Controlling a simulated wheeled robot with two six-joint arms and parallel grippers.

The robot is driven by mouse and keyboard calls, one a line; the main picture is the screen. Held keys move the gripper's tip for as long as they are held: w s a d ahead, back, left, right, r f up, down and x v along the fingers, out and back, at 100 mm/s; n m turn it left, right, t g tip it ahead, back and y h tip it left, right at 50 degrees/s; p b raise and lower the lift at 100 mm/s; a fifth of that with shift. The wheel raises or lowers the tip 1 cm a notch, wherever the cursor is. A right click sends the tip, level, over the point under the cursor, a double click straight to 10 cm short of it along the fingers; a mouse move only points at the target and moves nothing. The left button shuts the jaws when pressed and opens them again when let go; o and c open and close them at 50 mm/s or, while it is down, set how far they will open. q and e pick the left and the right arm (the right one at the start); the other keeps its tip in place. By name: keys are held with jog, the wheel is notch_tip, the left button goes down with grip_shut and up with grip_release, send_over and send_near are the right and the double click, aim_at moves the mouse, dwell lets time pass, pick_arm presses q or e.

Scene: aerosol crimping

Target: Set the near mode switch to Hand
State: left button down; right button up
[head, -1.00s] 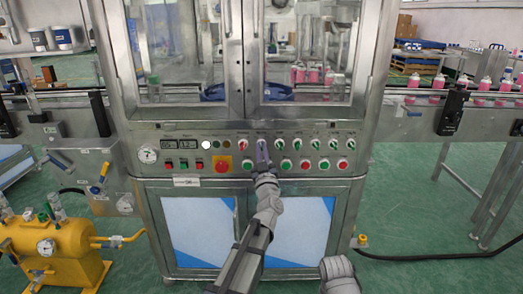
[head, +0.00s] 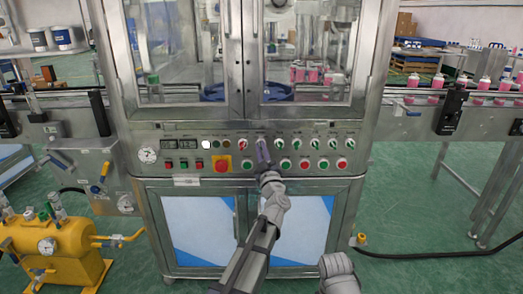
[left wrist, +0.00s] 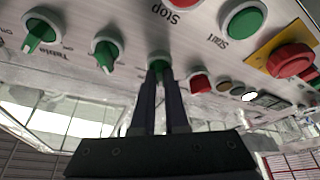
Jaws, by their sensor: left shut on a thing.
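A green rotary switch (left wrist: 158,61) on the machine's control panel is between the fingertips of my left gripper (left wrist: 160,76) in the left wrist view. The fingers are shut on it, and they hide much of the knob, so its pointing direction is unclear. In the head view the left gripper (head: 262,146) reaches up to the upper row of switches, second from the left after a red one (head: 243,145). The fingers cover the switch there. The labels are too small to read in the head view. My right gripper is out of view.
Other green rotary switches (left wrist: 104,53) sit close beside it on the panel. Push buttons (left wrist: 243,20) form a row below the switches, and a red emergency stop on yellow (head: 222,163) is to the left. Glass doors stand above the panel.

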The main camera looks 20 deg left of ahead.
pick_arm(q)
jog(key=c, duration=0.9)
grip_release()
jog(key=shift+c, duration=0.2)
jog(key=shift+s, duration=0.1)
jog(key=b+v, duration=0.2)
jog(key=v, duration=0.5)
jog(key=shift+s+f+b, duration=0.2)
jog(key=shift+s+b, duration=0.05)
jog(key=shift+b, duration=0.05)
jog(key=shift+d, duration=0.2)
